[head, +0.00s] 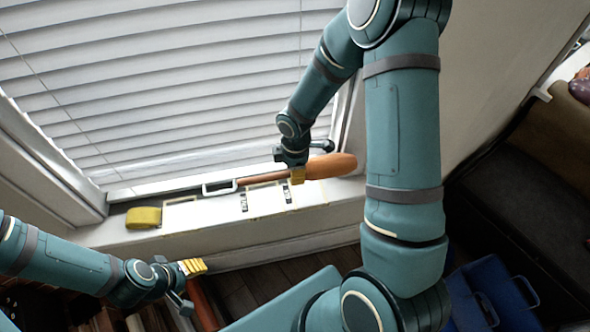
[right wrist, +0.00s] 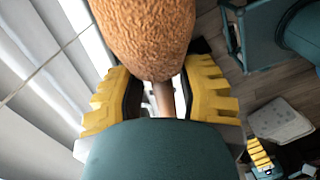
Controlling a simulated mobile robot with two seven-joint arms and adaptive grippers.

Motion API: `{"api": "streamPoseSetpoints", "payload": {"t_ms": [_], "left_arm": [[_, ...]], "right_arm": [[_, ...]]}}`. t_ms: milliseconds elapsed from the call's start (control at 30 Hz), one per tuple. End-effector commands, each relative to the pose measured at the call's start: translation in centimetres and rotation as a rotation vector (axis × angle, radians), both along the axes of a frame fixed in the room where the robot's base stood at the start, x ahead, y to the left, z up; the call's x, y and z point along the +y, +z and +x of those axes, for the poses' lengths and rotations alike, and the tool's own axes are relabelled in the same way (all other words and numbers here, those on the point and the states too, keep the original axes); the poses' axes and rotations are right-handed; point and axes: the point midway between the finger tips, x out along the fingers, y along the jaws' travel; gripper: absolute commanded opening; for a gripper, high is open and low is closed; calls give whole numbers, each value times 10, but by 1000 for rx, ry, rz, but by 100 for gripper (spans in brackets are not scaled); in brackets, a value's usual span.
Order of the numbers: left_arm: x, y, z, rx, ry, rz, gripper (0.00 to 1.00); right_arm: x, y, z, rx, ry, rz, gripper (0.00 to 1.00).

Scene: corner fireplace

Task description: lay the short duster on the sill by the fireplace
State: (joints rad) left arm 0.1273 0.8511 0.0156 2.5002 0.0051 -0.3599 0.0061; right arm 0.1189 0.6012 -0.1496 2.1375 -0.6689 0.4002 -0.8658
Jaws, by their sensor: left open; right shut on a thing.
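The short duster has a fuzzy orange-brown head (head: 330,165) and a thin reddish handle (head: 262,178). It is stretched along the white sill (head: 315,222) under the window blind; I cannot tell whether it touches the sill. My right gripper (head: 297,175) is shut on the handle just beside the head. In the right wrist view the head (right wrist: 145,35) fills the top middle, and the handle (right wrist: 164,98) passes between the yellow fingers. My left gripper (head: 194,267) is open and empty, low in front of the sill. It also shows in the right wrist view (right wrist: 260,158).
A yellow block (head: 143,217) sits at the sill's left end. A white-framed piece (head: 219,187) is by the handle's left end. A reddish-brown rod (head: 204,306) stands near my left gripper. Blue bins (head: 490,290) and a dark seat (head: 525,190) are at the right.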

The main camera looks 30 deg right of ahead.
Motion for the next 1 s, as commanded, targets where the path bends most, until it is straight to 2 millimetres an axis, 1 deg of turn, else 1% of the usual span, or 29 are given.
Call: {"api": "streamPoseSetpoints", "payload": {"t_ms": [300, 567, 1000], "left_arm": [[-1, -22, -6, 14, -11, -3, 57], [-1, -42, -8, 17, -15, -4, 57], [0, -75, -1, 1, -12, -1, 57]], "right_arm": [[0, -27, 0, 1, 0, -1, 11], [0, -50, 0, 1, 0, -1, 11], [0, -90, 0, 0, -1, -1, 11]]}}
